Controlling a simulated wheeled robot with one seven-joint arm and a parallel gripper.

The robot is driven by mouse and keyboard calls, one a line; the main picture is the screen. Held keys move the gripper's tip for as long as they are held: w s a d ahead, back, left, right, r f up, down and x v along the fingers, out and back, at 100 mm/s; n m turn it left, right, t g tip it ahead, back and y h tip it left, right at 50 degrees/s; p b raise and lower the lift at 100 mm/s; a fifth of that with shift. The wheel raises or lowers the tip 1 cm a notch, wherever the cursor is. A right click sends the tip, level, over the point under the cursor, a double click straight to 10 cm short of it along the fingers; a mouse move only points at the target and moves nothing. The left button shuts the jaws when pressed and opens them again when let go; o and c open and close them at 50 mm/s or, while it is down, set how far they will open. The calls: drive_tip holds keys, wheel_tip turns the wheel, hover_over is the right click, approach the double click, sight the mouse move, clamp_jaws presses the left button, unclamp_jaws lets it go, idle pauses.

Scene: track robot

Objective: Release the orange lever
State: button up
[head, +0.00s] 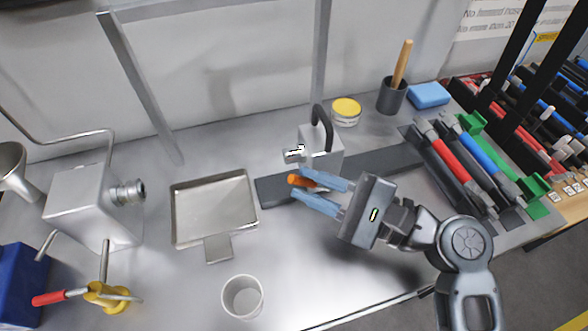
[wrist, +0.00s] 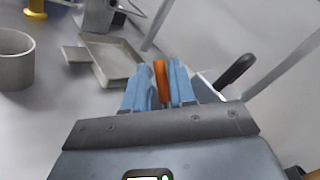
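The orange lever (head: 301,181) sticks out at the front of a small grey metal dispenser (head: 321,148) with a black curved handle, at the middle of the bench. My gripper (head: 298,182) reaches in from the right, with one blue finger on each side of the lever. In the wrist view, the orange lever (wrist: 160,76) lies between the two blue fingertips (wrist: 160,85), with no clear gap on either side. My gripper looks shut on it. The fingers hide part of the lever.
A yellow-lidded tin (head: 346,112), a dark pot (head: 391,96) and a blue sponge (head: 429,95) are behind. A rack with red and blue tools (head: 470,165) is at right.

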sight(300, 182)
drive_tip(key=shift+x, duration=1.7)
clamp_jaws()
